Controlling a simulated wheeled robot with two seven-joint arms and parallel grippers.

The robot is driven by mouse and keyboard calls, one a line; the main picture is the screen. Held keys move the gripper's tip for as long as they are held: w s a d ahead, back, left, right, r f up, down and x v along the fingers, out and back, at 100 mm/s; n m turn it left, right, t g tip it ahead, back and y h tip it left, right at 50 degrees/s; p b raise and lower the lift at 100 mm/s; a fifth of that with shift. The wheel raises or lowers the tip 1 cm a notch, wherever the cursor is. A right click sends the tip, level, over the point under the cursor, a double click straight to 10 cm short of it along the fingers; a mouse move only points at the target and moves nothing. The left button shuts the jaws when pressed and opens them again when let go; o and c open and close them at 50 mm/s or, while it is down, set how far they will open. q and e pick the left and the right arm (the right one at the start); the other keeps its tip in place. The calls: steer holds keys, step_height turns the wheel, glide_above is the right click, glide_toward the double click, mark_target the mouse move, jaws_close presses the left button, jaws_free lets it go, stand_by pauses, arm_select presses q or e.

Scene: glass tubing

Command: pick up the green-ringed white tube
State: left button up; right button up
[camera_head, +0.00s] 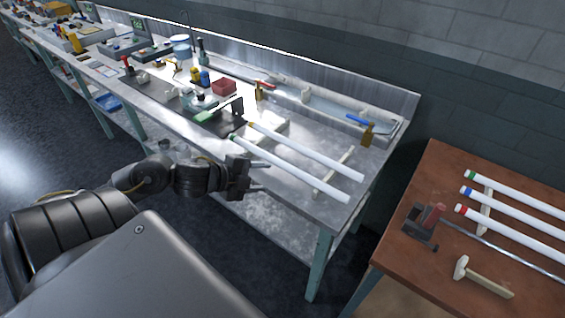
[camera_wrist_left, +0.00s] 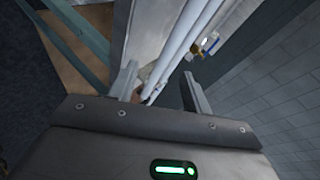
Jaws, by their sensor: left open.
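A white tube with a green ring (camera_head: 290,168) lies on the metal bench, its ringed end toward the back left. A second white tube with a yellow ring (camera_head: 310,153) lies parallel behind it. Another green-ringed white tube (camera_head: 512,193) lies on the wooden table at right. My left gripper (camera_head: 265,177) is open and empty, at the bench's front edge just in front of the nearer green-ringed tube. In the left wrist view, white tubes (camera_wrist_left: 187,38) run beyond and between the open fingers (camera_wrist_left: 158,84); their rings cannot be made out. My right gripper does not show.
Pale supports (camera_head: 334,174) lie under the bench tubes. A wooden table (camera_head: 410,262) holds blue-ringed (camera_head: 510,212) and red-ringed (camera_head: 508,232) tubes, a dark clamp-like device (camera_head: 420,228) and a mallet (camera_head: 484,277).

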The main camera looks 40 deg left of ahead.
mark_target(293, 172)
arm_select(q)
steer(key=w+m, duration=0.1)
steer(key=w, duration=0.1)
steer(key=w+d+m+h, duration=0.1)
steer(key=w, duration=0.1)
steer(key=shift+d+r+g, duration=0.1)
steer(key=shift+d+g, duration=0.1)
steer(key=shift+g, duration=0.2)
steer(key=shift+w+d+f, duration=0.25)
steer(key=shift+w+f, duration=0.1)
steer(key=shift+w, duration=0.1)
steer(key=shift+w+d+f+p, duration=0.1)
steer(key=shift+w+p, duration=0.25)
steer(key=shift+p, duration=0.15)
steer(key=p+x, duration=0.1)
steer(key=x, duration=0.3)
steer(key=shift+w+f, duration=0.2)
steer(key=shift+w, duration=0.05)
steer(key=shift+s, duration=0.1)
